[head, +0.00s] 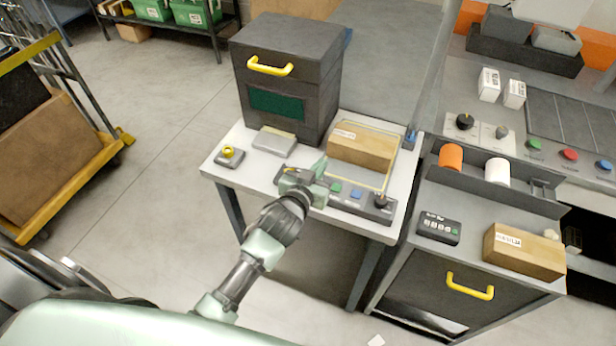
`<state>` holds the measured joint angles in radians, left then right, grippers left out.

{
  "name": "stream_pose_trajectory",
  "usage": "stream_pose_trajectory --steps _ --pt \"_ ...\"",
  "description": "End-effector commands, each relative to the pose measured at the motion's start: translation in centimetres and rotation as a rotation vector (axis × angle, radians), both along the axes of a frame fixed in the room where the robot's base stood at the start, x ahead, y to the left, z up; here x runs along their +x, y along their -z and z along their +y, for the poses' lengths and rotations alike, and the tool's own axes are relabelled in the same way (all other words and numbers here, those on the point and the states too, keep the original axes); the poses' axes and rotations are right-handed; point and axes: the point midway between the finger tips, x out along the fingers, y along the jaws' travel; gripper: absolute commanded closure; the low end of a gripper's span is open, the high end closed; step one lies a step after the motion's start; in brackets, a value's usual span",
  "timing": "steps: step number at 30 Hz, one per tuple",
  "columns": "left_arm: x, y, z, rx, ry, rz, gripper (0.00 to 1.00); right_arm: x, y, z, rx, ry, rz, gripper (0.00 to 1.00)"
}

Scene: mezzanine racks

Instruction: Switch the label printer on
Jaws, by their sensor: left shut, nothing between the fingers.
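No machine carries a readable label printer name. A large dark grey machine (290,75) with a yellow handle and a dark green panel stands at the back of the small light table (225,165). A dark control strip (345,198) lies along the table's front edge, with a green button (336,187), a blue button (356,194) and a black knob (380,200). My left gripper (308,178) is shut and empty over the strip's left part, left of the green button. It hides that part, and I cannot tell whether it touches. My right gripper is out of view.
A cardboard box (361,147) lies behind the strip. A grey block (274,141) and a yellow button on a grey base (229,155) stand to the left. At right are a bench with knobs and coloured buttons (569,154), and a small black keypad (438,228).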

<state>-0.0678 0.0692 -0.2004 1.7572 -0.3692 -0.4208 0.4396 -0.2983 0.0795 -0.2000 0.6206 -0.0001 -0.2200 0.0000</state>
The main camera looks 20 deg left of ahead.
Motion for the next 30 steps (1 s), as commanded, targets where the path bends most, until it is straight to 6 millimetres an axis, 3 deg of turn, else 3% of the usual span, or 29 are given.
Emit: stream_pose_trajectory --steps 6,13,19,30 --pt "-4.7 -1.6 0.1 -0.001 0.001 -0.001 1.0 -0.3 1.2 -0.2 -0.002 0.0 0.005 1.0" --pt "-8.1 -3.1 0.3 -0.001 0.001 0.001 1.0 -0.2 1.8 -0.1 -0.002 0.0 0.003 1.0" --pt "-9.2 -3.8 0.3 0.0 0.0 0.0 1.0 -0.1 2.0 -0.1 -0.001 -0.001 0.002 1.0" --pt "-9.2 -3.8 0.3 0.0 0.0 0.0 1.0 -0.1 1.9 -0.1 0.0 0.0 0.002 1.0"
